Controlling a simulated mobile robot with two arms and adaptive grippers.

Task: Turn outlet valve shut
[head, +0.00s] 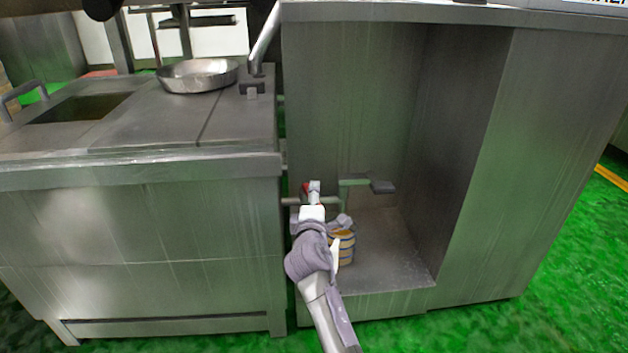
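The outlet valve appears to be the pipe fitting in the open cabinet bay, with a lever (382,187) that has a dark grip pointing right. A horizontal pipe (292,201) runs from the left unit toward it. My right gripper (313,188) is in front of the pipe, left of the lever grip and apart from that grip. A small red part shows beside its tip; I cannot tell whether it belongs to the valve. The gripper is small and seen from behind, so its fingers and any contact are unclear. My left gripper is not in view.
A striped container (346,248) with orange contents stands below the valve, partly hidden by my arm. Cabinet walls (465,130) enclose the bay. A metal pan (198,75) rests on the left unit (140,230). Green floor (560,290) is clear at right.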

